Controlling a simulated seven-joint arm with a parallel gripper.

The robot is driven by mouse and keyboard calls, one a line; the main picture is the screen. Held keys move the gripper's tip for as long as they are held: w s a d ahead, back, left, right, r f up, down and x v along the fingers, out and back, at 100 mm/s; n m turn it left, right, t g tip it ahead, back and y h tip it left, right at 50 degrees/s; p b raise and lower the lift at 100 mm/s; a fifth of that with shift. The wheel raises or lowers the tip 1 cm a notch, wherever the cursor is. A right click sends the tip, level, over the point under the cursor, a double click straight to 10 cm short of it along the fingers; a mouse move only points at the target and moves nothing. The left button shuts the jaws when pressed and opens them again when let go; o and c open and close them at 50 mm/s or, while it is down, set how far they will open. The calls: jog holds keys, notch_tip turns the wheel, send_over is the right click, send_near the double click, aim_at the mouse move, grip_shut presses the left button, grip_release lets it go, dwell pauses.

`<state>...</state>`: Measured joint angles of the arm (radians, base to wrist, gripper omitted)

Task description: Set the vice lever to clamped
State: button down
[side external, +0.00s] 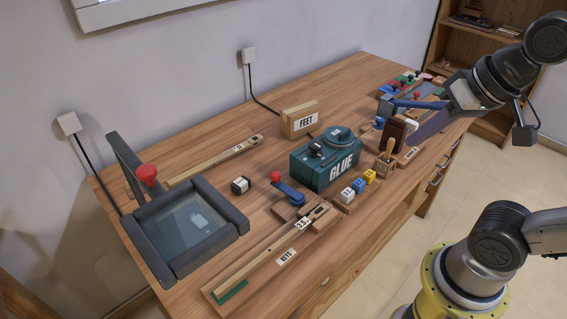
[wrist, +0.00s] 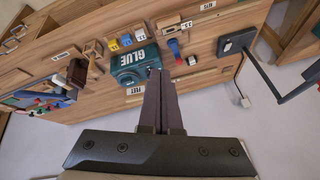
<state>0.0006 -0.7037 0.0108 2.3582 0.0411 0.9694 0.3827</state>
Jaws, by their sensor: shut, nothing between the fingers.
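A blue lever with a red knob (side external: 287,189) sits on a wooden block (side external: 322,218) near the front of the bench, and looks like the vice lever. Its knob end points to the back left, away from the block. A wooden key stick lies along the front beside the KEYS label (side external: 286,257). The lever also shows in the wrist view (wrist: 175,47), beyond the fingertips. My gripper (wrist: 161,73) is shut and empty, its fingers together. In the side view my arm hangs over the right end of the bench, well apart from the lever.
A green GLUE box (side external: 326,160) stands right of the lever, with small coloured blocks (side external: 359,184) in front. A FEET box (side external: 300,119) stands behind it. A dark-framed glass-topped tray (side external: 190,225) with a red knob is at left.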

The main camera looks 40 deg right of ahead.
jog(key=w+a+r+m+g, duration=0.1)
jog(key=w+r+m, duration=0.35)
jog(key=w, duration=0.55)
jog(key=m+g+y, duration=0.2)
jog(key=m+g, duration=0.1)
jog(key=m, duration=0.4)
send_over(288, 187)
jog(key=w+d, duration=0.2)
jog(key=d, duration=0.1)
notch_tip(288, 187, down, 9)
notch_tip(288, 187, down, 9)
jog(key=w+d+g, duration=0.1)
jog(key=w+g, duration=0.1)
jog(key=shift+w+d, duration=0.15)
jog(key=shift+w, duration=0.1)
jog(key=shift+f, duration=0.1)
jog(key=x, duration=1)
